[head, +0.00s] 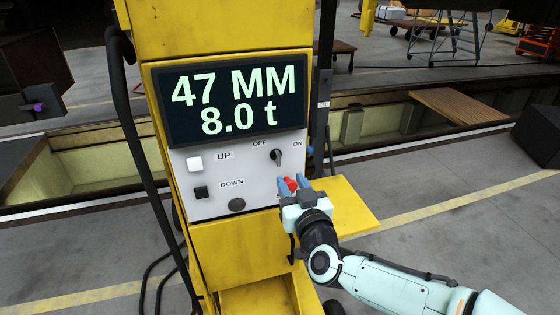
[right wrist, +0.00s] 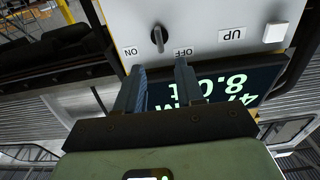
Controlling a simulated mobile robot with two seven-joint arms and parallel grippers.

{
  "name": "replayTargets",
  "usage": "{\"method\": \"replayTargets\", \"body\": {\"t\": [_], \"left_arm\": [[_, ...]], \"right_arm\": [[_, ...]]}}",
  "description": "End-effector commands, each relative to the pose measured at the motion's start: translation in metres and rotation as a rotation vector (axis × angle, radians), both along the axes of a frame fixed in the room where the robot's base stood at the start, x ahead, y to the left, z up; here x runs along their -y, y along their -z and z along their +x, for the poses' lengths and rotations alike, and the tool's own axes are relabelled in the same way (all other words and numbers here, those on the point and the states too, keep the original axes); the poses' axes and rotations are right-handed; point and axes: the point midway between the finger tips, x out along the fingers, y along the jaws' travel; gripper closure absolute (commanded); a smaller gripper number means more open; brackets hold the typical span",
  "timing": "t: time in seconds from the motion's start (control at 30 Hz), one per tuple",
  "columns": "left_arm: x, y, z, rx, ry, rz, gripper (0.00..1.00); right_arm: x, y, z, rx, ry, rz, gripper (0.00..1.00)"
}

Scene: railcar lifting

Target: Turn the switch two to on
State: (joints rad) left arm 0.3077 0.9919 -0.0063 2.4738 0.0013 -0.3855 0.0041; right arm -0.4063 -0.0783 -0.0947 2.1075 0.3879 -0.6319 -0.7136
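The rotary switch (head: 277,156) is a dark knob on the grey panel (head: 214,167), between the labels OFF and ON. Its handle looks roughly upright; which label it is set to I cannot tell. In the right wrist view, upside down, the switch (right wrist: 158,38) lies just beyond and between my fingertips. My right gripper (head: 294,182) is open and empty, a little below and right of the switch in the head view. Its fingers (right wrist: 158,68) stand apart on either side of the switch's line, not gripping it. No label reading "two" is legible. My left gripper is not in view.
A display (head: 236,100) reads 47 MM and 8.0 t on the yellow column (head: 220,30). A white UP button (head: 194,164), a black DOWN button (head: 201,192) and a dark round knob (head: 237,204) share the panel. A red part (head: 291,184) shows by my right fingers.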

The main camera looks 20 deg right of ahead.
Motion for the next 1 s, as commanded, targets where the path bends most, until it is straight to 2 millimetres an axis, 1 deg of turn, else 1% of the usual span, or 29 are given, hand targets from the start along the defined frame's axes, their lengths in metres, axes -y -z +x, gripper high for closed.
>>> {"method": "replayTargets", "body": {"t": [0.03, 0.2, 0.3, 0.4, 0.5, 0.6, 0.87, 0.97, 1.0], "left_arm": [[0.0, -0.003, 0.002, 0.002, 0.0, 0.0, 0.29], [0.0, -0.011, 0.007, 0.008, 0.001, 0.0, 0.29], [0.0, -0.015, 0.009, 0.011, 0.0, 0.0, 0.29], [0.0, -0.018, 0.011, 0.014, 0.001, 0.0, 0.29], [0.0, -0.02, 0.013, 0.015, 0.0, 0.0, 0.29], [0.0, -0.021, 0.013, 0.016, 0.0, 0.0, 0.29], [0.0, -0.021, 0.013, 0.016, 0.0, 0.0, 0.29], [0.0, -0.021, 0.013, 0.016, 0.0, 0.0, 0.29], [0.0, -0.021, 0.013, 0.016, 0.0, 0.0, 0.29]], "right_arm": [[-0.002, 0.0, 0.013, -0.002, -0.001, -0.004, 0.63], [-0.002, -0.001, 0.049, -0.001, 0.0, -0.003, 0.63], [-0.003, -0.001, 0.067, -0.001, -0.001, -0.003, 0.63], [-0.003, -0.001, 0.079, -0.001, -0.001, -0.002, 0.63], [-0.003, -0.001, 0.088, -0.001, 0.0, -0.002, 0.63], [-0.003, 0.0, 0.092, -0.001, -0.001, -0.001, 0.63], [-0.003, 0.0, 0.092, -0.001, -0.001, -0.001, 0.63], [-0.003, 0.0, 0.092, -0.001, -0.001, -0.001, 0.92], [-0.003, 0.0, 0.092, -0.001, -0.001, -0.001, 1.0]]}}
